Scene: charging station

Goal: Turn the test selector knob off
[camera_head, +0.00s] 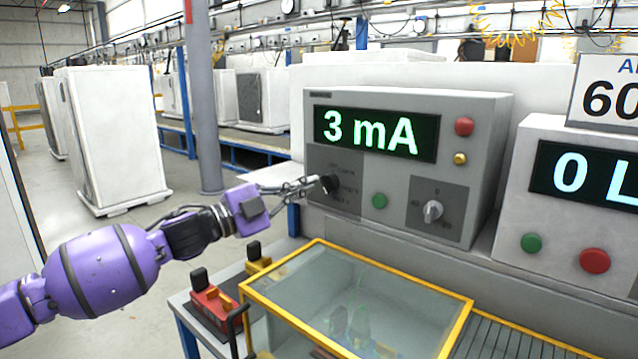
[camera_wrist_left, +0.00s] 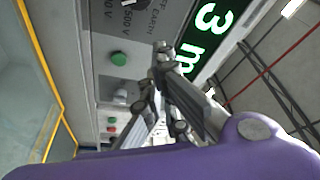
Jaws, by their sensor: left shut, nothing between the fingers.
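The test selector knob (camera_head: 331,184) is a small black knob on the dark labelled panel at the left of the grey tester (camera_head: 480,150). The tester's green display reads 3 mA. In the left wrist view only a dark part of the knob (camera_wrist_left: 119,3) shows at the top edge, among labels such as OFF, EARTH and 500 V. My left gripper (camera_head: 314,183) is shut and empty, with its fingertips close to the knob. I cannot tell whether they touch it. The gripper (camera_wrist_left: 163,58) also shows in the left wrist view. My right gripper is not in view.
The tester also has a grey knob (camera_head: 433,211), a green button (camera_head: 379,201) and a red button (camera_head: 464,127). A yellow-framed glass box (camera_head: 345,300) stands below in front. A red-and-black device (camera_head: 214,303) sits left of it. A second instrument (camera_head: 560,205) stands at right.

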